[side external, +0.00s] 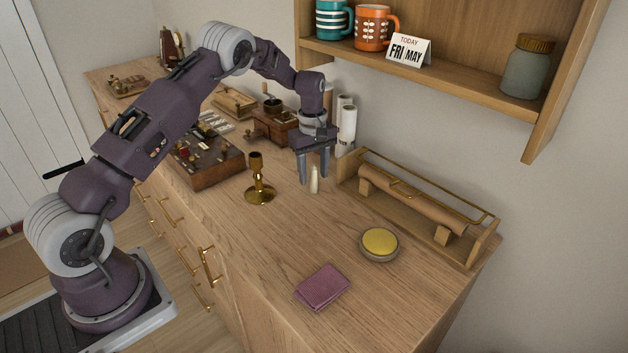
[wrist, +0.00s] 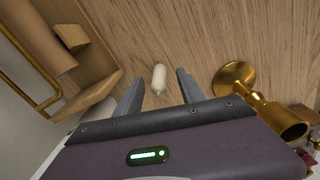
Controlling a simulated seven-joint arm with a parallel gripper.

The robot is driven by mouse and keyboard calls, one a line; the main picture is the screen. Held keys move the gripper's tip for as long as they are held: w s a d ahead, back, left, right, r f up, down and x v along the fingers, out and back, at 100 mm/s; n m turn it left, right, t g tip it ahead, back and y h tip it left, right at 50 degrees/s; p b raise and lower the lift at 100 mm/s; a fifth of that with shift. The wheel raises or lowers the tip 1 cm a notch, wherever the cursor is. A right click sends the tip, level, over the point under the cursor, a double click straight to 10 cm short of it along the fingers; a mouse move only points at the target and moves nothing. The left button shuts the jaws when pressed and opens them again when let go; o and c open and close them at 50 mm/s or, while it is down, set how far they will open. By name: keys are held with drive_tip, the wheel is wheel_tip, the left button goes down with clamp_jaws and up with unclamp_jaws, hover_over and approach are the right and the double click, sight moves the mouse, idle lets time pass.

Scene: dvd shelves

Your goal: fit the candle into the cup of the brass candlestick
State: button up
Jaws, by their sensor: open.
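The candle (side external: 315,180) is short, white and upright on the wooden top. It also shows in the wrist view (wrist: 159,80), in line with the gap between my fingers. My gripper (side external: 315,170) points down, open, with its fingertips close by the candle, one to each side in the picture. I cannot tell whether the fingers touch it. The brass candlestick (side external: 260,183) stands upright to the left of the candle, its cup empty in the wrist view (wrist: 282,125).
A wooden rack (side external: 400,213) with a brass rail stands to the right. A yellow-topped tin (side external: 380,242) and a mauve cloth (side external: 322,288) lie in front. A box with small items (side external: 205,165) and a coffee grinder (side external: 272,122) stand behind left. A wall shelf (side external: 440,78) hangs above.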

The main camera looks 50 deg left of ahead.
wheel_tip(320, 180, down, 3)
drive_tip(key=shift+r, duration=0.2)
clamp_jaws()
drive_tip(key=shift+r, duration=0.1)
wheel_tip(320, 180, up, 10)
drive_tip(key=shift+f, duration=0.1)
drive_tip(key=s+a+r, duration=0.9)
drive_tip(key=s+r, duration=0.3)
drive_tip(key=f, duration=0.8)
drive_tip(key=shift+w+d+f, duration=0.1)
drive_tip(key=shift+d+f, duration=0.1)
drive_tip(key=shift+f, duration=0.1)
